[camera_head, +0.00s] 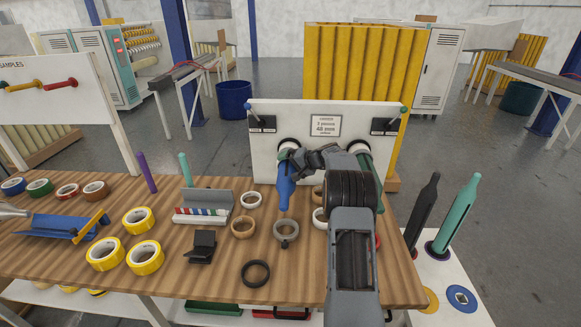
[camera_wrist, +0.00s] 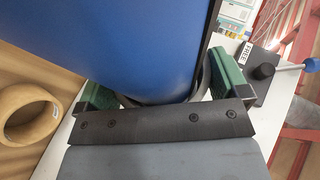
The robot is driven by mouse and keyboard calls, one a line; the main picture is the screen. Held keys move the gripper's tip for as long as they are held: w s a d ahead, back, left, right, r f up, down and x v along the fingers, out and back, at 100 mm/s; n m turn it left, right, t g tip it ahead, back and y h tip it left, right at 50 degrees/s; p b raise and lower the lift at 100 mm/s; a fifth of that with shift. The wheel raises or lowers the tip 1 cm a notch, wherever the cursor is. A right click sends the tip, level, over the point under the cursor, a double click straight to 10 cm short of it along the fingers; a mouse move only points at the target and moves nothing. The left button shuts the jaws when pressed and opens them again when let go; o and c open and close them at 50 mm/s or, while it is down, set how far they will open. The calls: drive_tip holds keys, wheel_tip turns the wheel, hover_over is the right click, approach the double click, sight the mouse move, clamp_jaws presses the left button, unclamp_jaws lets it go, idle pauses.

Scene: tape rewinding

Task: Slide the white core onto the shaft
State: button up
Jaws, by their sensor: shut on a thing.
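The blue shaft (camera_head: 285,187) sticks out from the left side of the white upright board (camera_head: 262,150) and fills the top of the wrist view (camera_wrist: 140,45). My gripper (camera_head: 296,160) is at this shaft, its green-padded fingers (camera_wrist: 160,88) on either side of it. It is shut on a thin ring (camera_wrist: 205,80), which looks grey in shadow and seems to be the white core. The ring appears to be around the shaft; most of it is hidden by the shaft and gripper. How far along the shaft it sits cannot be told.
A second shaft, green (camera_head: 379,197), is on the board's right, partly behind my arm. Loose rings, including a white one (camera_head: 251,200) and a tan one (camera_head: 243,227), lie on the wooden table (camera_head: 215,268). Yellow tape rolls (camera_head: 145,257) are at left.

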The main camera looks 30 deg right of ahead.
drive_tip(key=shift+w+f, duration=0.1)
drive_tip(key=shift+w+d, duration=0.25)
drive_tip(key=shift+w, duration=0.2)
drive_tip(key=shift+f, duration=0.35)
idle(0.5)
drive_tip(key=o, duration=0.6)
drive_tip(key=shift+s, duration=0.1)
drive_tip(key=shift+c, duration=0.2)
drive_tip(key=b+v, duration=0.3)
drive_tip(key=v, duration=1.1)
drive_tip(key=shift+r, duration=0.35)
